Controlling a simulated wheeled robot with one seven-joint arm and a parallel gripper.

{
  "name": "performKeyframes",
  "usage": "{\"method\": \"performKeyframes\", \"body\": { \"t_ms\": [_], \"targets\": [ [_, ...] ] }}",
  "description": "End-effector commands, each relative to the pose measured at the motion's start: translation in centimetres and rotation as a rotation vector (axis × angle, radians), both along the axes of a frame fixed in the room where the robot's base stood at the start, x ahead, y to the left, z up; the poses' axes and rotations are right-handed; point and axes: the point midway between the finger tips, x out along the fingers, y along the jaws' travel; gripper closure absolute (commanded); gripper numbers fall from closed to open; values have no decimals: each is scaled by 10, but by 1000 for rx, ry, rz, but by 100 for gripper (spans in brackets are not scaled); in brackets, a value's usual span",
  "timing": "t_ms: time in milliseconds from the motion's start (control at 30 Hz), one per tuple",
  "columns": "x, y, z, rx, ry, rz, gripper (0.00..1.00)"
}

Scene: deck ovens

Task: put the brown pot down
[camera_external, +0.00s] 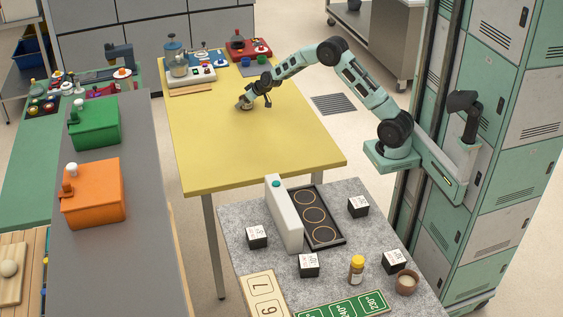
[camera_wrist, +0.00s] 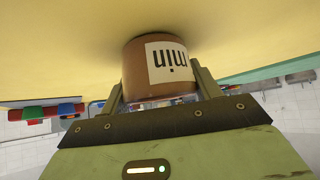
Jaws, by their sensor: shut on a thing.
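The brown pot (camera_wrist: 136,65) is between the two fingers of my gripper (camera_wrist: 160,87) in the wrist view. It has a white label with dark letters that reads "min" upside down. My gripper is shut on it. The yellow table top (camera_wrist: 60,50) lies right beyond the pot, and a soft shadow shows there. In the external view my gripper (camera_external: 246,101) is low over the far middle part of the yellow table (camera_external: 250,150). The pot is small and hard to make out there. I cannot tell whether it touches the table.
At the table's far end stand a metal pot (camera_external: 178,65), a white block with coloured knobs (camera_external: 191,77) and a red device (camera_external: 248,47). The near part of the yellow table is clear.

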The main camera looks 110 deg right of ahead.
Motion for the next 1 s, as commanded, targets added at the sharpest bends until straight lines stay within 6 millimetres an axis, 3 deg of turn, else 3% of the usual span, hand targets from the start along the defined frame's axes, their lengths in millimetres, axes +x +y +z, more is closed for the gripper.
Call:
{"method": "performKeyframes", "body": {
  "t_ms": [200, 233, 300, 733, 1000],
  "targets": [
    [0, 0, -3, -1, -1, 0, 65],
    [0, 0, -3, 0, 0, 0, 35],
    [0, 0, -2, 0, 0, 0, 16],
    [-3, 3, 6, -1, -1, 0, 16],
    [-28, 29, 43, -3, -2, 1, 16]
  ]
}}
